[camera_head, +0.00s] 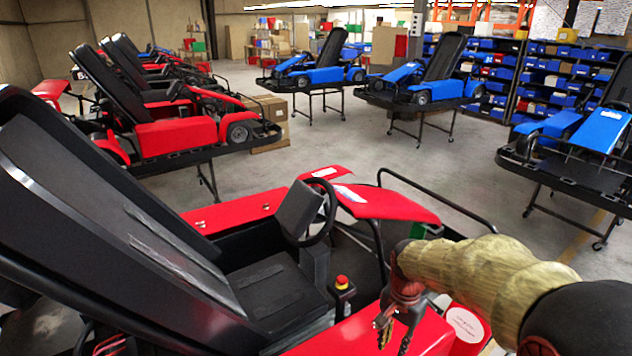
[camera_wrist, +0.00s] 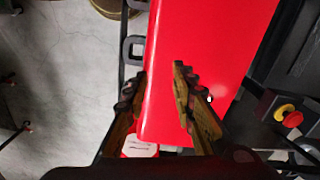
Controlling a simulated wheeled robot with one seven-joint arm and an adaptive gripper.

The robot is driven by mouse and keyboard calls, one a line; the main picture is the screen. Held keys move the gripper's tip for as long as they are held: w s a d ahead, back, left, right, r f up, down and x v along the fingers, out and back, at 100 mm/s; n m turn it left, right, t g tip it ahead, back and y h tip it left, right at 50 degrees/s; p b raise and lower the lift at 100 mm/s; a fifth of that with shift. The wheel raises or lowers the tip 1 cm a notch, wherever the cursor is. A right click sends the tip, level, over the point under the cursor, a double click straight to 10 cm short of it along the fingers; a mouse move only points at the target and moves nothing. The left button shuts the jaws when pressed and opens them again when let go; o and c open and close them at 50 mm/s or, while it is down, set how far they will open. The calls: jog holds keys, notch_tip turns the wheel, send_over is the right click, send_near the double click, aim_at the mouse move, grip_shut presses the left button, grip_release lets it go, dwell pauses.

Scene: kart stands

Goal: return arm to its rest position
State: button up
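My arm comes in from the right of the head view, with my gripper (camera_head: 395,325) pointing down over the front red panel (camera_head: 345,335) of the nearest kart. In the wrist view my gripper (camera_wrist: 158,85) has its two fingers apart, with no object held between them. The same red panel (camera_wrist: 212,45) shows beneath and between the fingers. The left finger is near the panel's left edge and the right finger is over the panel. I cannot tell whether either finger touches it.
The kart's seat (camera_head: 85,200), steering wheel (camera_head: 322,212) and red-and-yellow button (camera_head: 341,283) are close by. A button also shows in the wrist view (camera_wrist: 285,113). Red karts stand at left, blue karts (camera_head: 325,75) behind. Grey floor (camera_head: 455,185) is open between them.

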jog(key=s+f+n+t+b, duration=0.2)
jog(key=s+n+t+b, duration=0.1)
jog(key=s+b, duration=0.7)
jog(key=s+f+n+t+b, duration=0.2)
jog(key=s+n+b, duration=0.4)
jog(key=s+b, duration=0.4)
jog(key=shift+t+b, duration=0.4)
jog(key=shift+b, duration=0.6)
